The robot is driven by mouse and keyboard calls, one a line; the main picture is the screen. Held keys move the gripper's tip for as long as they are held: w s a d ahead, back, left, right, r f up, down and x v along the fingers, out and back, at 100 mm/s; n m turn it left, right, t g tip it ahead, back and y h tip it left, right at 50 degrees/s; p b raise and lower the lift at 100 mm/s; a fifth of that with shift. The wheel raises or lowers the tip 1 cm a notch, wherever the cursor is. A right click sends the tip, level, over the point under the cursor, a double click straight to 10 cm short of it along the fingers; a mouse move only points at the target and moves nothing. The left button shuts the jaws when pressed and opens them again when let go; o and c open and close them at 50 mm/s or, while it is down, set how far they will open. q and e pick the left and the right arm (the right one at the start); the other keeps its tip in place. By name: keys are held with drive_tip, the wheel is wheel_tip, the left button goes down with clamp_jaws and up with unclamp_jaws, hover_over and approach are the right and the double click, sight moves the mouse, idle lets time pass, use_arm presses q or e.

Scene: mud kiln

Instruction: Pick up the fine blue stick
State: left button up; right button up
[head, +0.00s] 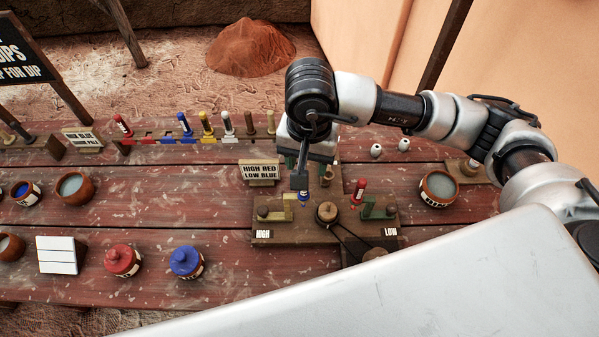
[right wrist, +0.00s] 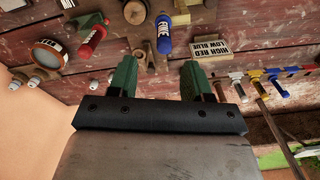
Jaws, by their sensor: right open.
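A blue stick (head: 303,198) with a pale label stands at the HIGH side of the wooden stand (head: 325,235), largely hidden by my right arm in the head view. The right wrist view shows this blue stick (right wrist: 164,34) more fully, beyond the fingertips; its lettering is too small to read. A second blue-topped stick (head: 184,124) stands in the back rack. My right gripper (head: 306,167) is above the stand, close to the blue stick. In the right wrist view its green fingers (right wrist: 159,76) are apart with nothing between them. My left gripper is out of view.
A red stick (head: 358,190) stands at the stand's LOW side. A sign (head: 259,172) reading HIGH RED LOW BLUE is just behind the stand.

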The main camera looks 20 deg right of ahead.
sight(304, 193)
drive_tip(key=shift+s+f+p, duration=0.2)
drive_tip(key=shift+f+p, duration=0.15)
drive_tip(key=shift+f, duration=1.5)
drive_tip(key=f+p, duration=0.2)
drive_tip(key=f, duration=0.1)
drive_tip(key=f+p, duration=0.1)
drive_tip(key=shift+w+a+f, duration=0.2)
drive_tip(key=shift+a, duration=0.05)
drive_tip(key=shift+f, duration=0.4)
drive_tip(key=shift+c, duration=0.4)
clamp_jaws()
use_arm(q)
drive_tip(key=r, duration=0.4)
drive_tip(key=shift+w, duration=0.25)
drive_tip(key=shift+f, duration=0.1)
